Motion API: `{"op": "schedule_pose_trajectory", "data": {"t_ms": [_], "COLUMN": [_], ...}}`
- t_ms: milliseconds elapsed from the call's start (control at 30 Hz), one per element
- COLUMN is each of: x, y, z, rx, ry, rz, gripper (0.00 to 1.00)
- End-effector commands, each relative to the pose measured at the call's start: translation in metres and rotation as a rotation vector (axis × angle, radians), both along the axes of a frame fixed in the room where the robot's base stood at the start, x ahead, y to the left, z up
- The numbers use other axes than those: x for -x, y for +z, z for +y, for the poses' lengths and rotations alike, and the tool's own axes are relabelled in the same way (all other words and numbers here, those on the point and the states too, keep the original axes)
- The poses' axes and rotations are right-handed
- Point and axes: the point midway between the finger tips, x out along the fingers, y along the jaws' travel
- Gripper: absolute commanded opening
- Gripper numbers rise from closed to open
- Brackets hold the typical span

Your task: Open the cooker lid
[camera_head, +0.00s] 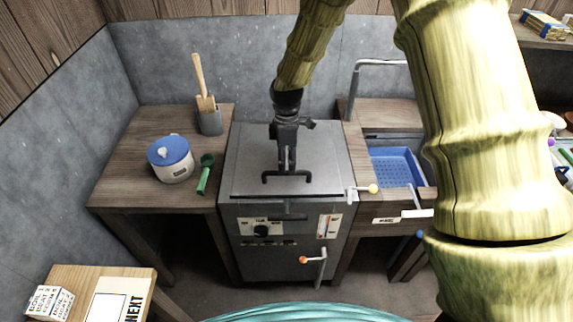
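The cooker (285,255) is a grey metal box standing in the middle of the counter row. Its flat grey lid (325,165) lies level on top and looks shut. A dark bar handle (272,180) runs along the lid near its front edge. My gripper (286,168) reaches down from above with its fingertips at or just over the middle of the handle. The fingertips overlap the handle in this view, so I cannot tell whether they touch it or are closed around it.
A lever with a yellow knob (373,189) sticks out at the cooker's right front corner. Another lever has an orange knob (303,260). A blue-lidded pot (171,160), green scoop (205,175) and utensil holder (211,122) stand left. A blue basin (393,168) is right.

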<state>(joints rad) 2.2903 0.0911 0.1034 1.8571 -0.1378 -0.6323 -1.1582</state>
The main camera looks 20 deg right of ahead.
Motion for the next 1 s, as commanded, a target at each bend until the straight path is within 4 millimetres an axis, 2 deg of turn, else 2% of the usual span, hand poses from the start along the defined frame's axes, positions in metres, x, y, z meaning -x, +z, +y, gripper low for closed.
{"op": "schedule_pose_trajectory", "data": {"t_ms": [233, 567, 800, 1000], "x": [0.003, 0.004, 0.004, 0.003], "y": [-0.018, -0.021, -0.021, -0.02], "z": [0.002, 0.002, 0.002, 0.002], "rx": [0.0, 0.0, 0.0, 0.0], "ry": [0.003, 0.003, 0.002, 0.002], "rz": [0.0, -0.001, -0.001, -0.001], "gripper": [0.37, 0.37, 0.0, 0.0]}}
